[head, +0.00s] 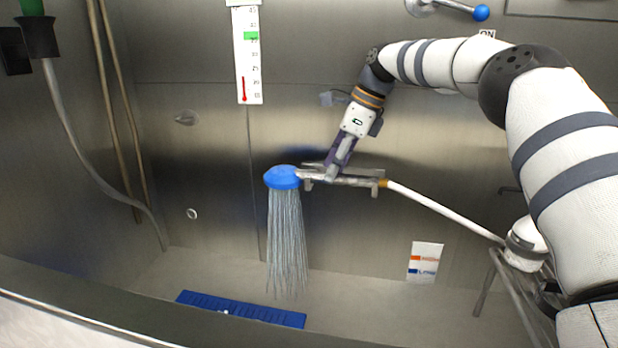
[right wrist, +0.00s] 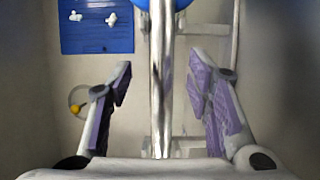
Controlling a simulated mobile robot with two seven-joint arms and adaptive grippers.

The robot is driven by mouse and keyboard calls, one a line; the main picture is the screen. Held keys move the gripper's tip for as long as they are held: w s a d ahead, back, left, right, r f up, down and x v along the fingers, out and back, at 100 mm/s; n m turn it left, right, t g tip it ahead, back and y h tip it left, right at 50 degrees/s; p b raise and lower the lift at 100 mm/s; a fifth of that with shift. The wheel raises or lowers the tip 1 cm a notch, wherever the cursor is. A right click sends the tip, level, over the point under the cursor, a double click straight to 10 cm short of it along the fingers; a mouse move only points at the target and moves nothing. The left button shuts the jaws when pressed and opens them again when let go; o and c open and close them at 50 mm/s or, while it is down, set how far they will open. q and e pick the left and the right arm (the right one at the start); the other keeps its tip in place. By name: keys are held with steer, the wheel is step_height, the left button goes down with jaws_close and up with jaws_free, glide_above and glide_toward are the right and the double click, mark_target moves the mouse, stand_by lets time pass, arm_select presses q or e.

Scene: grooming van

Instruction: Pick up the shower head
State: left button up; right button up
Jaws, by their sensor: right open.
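The shower head has a blue round head (head: 284,177) with water streaming down from it in the head view. Its metal handle (head: 312,177) runs right to a white hose. In the right wrist view the shiny handle (right wrist: 161,85) stands between the two purple-padded fingers, with a gap on each side. My right gripper (right wrist: 162,95) is open around the handle and not closed on it. In the head view my right gripper (head: 338,165) comes down onto the handle from above. The blue head shows only partly at the top of the wrist view. My left gripper is not in view.
A white hose (head: 445,212) runs down right toward a metal frame. A blue mat (head: 240,309) lies on the tub floor. A thermometer strip (head: 247,55) hangs on the back wall. A blue-knobbed lever (head: 480,12) is at top right. The tub's left part is clear.

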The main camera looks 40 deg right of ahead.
steer(key=shift+x, duration=1.15)
jaws_close()
steer(key=shift+r, duration=0.1)
steer(key=shift+w+r, duration=0.1)
